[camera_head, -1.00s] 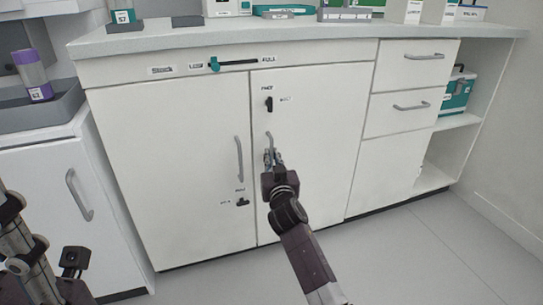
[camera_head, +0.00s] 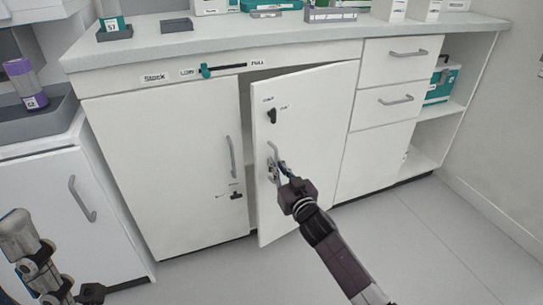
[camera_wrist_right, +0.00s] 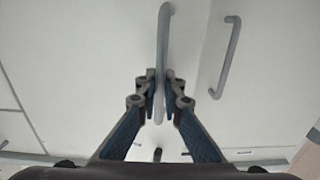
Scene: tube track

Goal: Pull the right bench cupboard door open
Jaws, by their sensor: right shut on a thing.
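The right bench cupboard door (camera_head: 310,130) is white and stands partly open, its left edge swung out from the bench. A dark gap shows along its top and left side. My right gripper (camera_head: 274,168) is shut on the door's grey upright handle (camera_head: 272,150). In the right wrist view the fingers (camera_wrist_right: 160,95) close around the lower part of the handle (camera_wrist_right: 164,45). The left cupboard door (camera_head: 165,165) is shut, with its own handle (camera_head: 231,157). My left gripper (camera_head: 90,294) is at the bottom left edge, only partly visible, away from the cupboard.
A black latch (camera_head: 272,115) sits high on the right door, another (camera_head: 236,195) low on the left door. A slider (camera_head: 206,71) runs below the worktop (camera_head: 250,40). Drawers (camera_head: 400,50) stand at the right. The floor (camera_head: 420,240) in front is clear.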

